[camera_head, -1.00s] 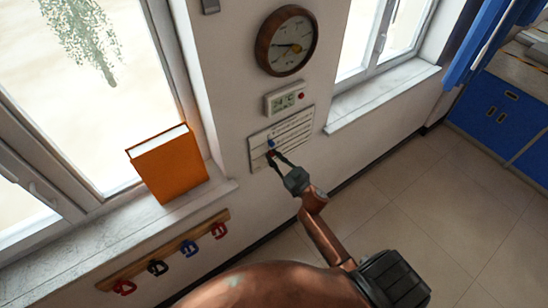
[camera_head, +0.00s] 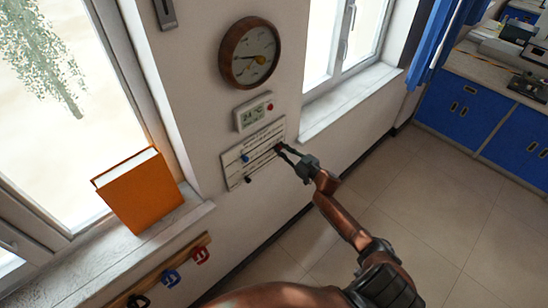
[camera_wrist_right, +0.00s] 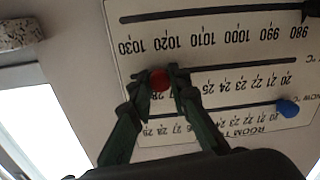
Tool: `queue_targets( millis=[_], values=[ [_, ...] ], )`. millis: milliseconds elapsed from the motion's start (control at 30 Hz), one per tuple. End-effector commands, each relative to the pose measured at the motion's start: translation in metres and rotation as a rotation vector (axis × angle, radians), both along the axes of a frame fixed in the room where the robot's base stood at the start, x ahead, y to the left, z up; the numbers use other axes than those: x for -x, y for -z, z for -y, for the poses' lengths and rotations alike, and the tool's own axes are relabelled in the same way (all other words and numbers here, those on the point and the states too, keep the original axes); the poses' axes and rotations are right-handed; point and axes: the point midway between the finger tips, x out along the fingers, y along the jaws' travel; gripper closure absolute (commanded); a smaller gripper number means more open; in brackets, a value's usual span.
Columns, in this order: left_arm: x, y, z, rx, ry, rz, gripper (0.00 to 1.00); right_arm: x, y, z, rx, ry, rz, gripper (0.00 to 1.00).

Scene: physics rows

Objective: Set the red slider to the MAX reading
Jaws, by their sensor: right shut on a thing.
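The white panel (camera_head: 235,173) on the wall has several slots with printed scales. In the wrist view it appears upside down. My right gripper (camera_head: 280,148) is shut on the red slider knob (camera_wrist_right: 159,79), towards the right end of the panel in the head view. The knob sits on the middle slot, close to the printed 27 and 28; the fingers partly cover the numbers there. A blue knob (camera_wrist_right: 287,107) on a neighbouring slot stands well away from the gripper. I cannot make out a MAX mark. My left gripper is not in view.
An orange book (camera_head: 140,190) stands on the left sill. Hooks (camera_head: 172,277) are below left. The floor at right is clear.

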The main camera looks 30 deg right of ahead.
Motion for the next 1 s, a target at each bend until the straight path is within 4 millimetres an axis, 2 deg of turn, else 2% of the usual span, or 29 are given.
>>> queue_targets(
  millis=[167,467,500,700,1000],
  values=[
    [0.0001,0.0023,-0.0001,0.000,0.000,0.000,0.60,-0.0011,0.0008,0.0078,-0.001,0.000,-0.001,1.00],
    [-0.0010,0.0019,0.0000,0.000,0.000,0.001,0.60,-0.0012,0.0005,0.0080,-0.001,0.000,-0.001,1.00],
    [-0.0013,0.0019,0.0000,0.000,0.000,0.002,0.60,-0.0011,0.0006,0.0079,-0.001,0.000,-0.001,0.80],
    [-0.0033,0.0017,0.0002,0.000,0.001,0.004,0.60,-0.0011,0.0006,0.0077,-0.001,0.000,-0.001,0.67],
    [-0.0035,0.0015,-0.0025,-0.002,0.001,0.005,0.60,-0.0004,0.0006,0.0077,-0.001,0.000,-0.001,0.65]
  ],
)
